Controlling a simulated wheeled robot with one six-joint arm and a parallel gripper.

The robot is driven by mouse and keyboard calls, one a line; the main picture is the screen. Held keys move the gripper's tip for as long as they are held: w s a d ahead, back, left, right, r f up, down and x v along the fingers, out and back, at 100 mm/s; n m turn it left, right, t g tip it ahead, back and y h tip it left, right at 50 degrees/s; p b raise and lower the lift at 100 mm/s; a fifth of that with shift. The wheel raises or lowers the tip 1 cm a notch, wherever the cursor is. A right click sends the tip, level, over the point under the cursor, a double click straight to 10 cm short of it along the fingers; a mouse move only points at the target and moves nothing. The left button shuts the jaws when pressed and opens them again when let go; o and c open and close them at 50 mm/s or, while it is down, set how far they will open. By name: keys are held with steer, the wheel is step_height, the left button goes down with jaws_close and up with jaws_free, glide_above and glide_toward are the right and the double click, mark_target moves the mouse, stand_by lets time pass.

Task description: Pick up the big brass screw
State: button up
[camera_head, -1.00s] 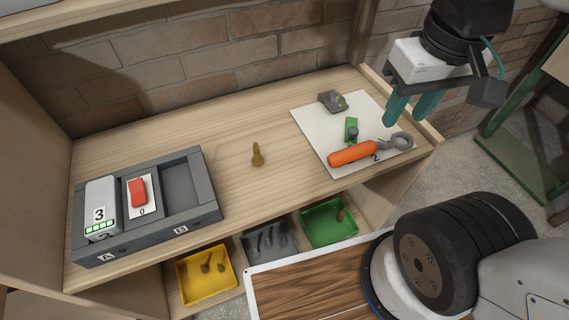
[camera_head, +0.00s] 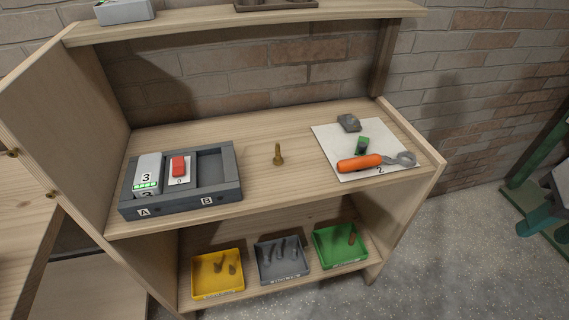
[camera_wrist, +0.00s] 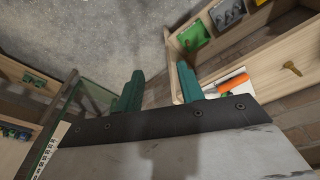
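A brass screw (camera_head: 279,154) stands upright on the bare middle of the wooden shelf in the head view, head down and tip up. It also shows at the right of the wrist view (camera_wrist: 291,68). My gripper (camera_wrist: 160,70) is open in the wrist view, with two teal fingers wide apart and nothing between them. It is away from the screw, which lies to the right of both fingers. Smaller brownish screws lie in the yellow bin (camera_head: 198,289) and the green bin (camera_head: 326,262) on the lower shelf.
Left of the screw is a grey tray (camera_head: 226,199) holding a block marked 3 and a red-switched block. Right of it, a white sheet (camera_head: 329,136) carries an orange-handled tool (camera_head: 360,163), a green piece and a grey piece. A grey bin (camera_head: 270,278) holds grey screws. Side panels flank the shelf.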

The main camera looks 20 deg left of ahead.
mark_target(279, 146)
steer(key=w+a+f+n+t+y, duration=0.1)
steer(key=w+a+f+n+t, duration=0.15)
steer(key=w+a, duration=0.65)
steer(key=w+a+f+n+t+y, duration=0.2)
steer(key=w+a+f, duration=0.2)
steer(key=w+a, duration=0.55)
steer(key=a+f+n+y, duration=0.1)
steer(key=a+f+y, duration=0.1)
steer(key=a, duration=0.5)
steer(key=w+a+f+n+t+y, duration=0.1)
steer(key=a+f+n+y, duration=0.1)
steer(key=a+f, duration=0.2)
steer(key=a+f+n+t+y, duration=0.1)
steer(key=a+f+y, duration=0.2)
steer(key=a, duration=0.7)
steer(key=shift+w+a+n, duration=0.35)
steer(key=shift+w+a, duration=0.05)
steer(key=x, duration=0.7)
steer(key=shift+a, duration=0.55)
jaws_close()
